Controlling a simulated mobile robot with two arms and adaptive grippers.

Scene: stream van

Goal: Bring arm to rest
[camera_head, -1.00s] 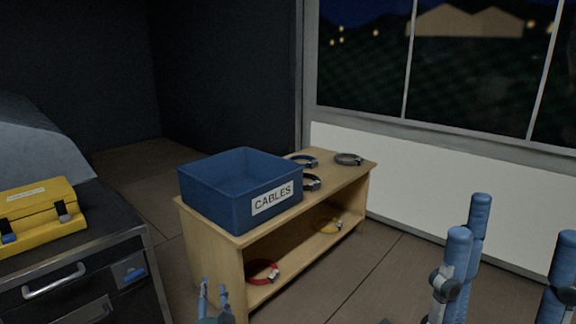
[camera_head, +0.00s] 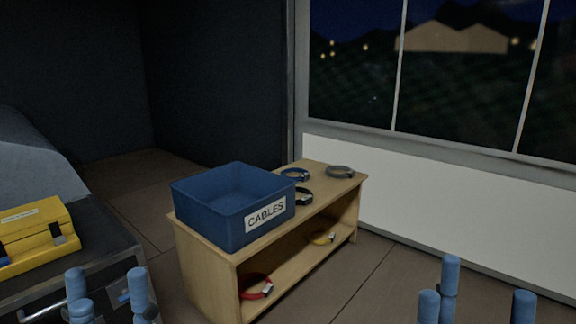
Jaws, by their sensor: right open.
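My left gripper (camera_head: 108,297) shows at the bottom left, in front of the dark cabinet. Its blue fingers are apart with nothing between them. My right gripper (camera_head: 484,300) is at the bottom right, above the floor, with its blue fingers spread and empty. Only the finger ends of both show; the wrists and most of the arms are below the picture edge. Both grippers are clear of the wooden shelf between them.
A blue bin (camera_head: 207,212) labelled CABLES stands on the wooden shelf (camera_head: 205,270). Coiled cables (camera_head: 340,172) lie beside it. A red cable (camera_head: 256,286) and a yellow cable (camera_head: 321,238) lie below. A yellow case (camera_head: 35,235) sits on the dark cabinet (camera_head: 105,243). Floor at right is bare.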

